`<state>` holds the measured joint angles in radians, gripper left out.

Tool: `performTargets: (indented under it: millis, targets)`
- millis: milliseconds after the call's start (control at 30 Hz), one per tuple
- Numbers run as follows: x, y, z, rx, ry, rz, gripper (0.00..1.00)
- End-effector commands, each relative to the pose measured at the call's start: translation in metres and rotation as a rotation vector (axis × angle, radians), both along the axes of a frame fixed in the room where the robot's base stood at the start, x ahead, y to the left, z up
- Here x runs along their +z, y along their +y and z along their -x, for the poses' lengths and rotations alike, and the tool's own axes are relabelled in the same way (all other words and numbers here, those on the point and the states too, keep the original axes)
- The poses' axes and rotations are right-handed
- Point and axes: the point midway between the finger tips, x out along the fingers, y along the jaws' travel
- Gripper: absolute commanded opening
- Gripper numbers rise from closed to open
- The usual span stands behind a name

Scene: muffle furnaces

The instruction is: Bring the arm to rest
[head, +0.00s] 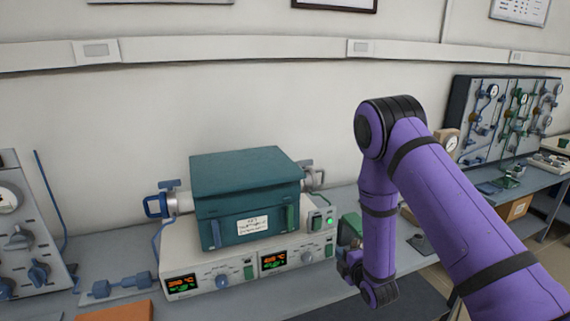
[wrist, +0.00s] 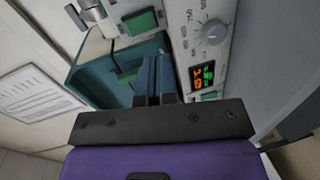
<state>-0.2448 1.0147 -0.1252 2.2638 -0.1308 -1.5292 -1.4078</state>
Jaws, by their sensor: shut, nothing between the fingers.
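My purple arm (head: 380,225) is raised from the lower right and bends down at the elbow, right of the teal furnace (head: 240,190). My gripper (head: 350,262) hangs near the furnace base's right end and is partly hidden by my wrist. In the wrist view my gripper (wrist: 153,72) shows two blue-grey fingers side by side, shut and empty. Behind them are a teal box surface (wrist: 120,60) and a control panel with a lit display (wrist: 202,75). I cannot tell whether the fingertips touch anything.
The furnace stands on a pale base (head: 240,269) with two displays on the grey bench (head: 310,291). A gauge panel (head: 22,225) stands at the left. A dark panel with gauges and pipes (head: 500,115) is at the back right.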

Motion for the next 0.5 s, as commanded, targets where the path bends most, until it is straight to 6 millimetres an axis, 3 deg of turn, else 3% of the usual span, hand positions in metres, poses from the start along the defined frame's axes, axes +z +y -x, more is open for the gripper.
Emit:
performTargets:
  millis: [33, 233, 500]
  targets:
    - [0.018, -0.002, -0.007, -0.018, 0.018, -0.024, 0.0]
    - [0.072, -0.013, -0.02, -0.102, 0.135, -0.132, 0.0]
    - [0.146, -0.029, -0.017, -0.224, 0.283, -0.283, 0.0]
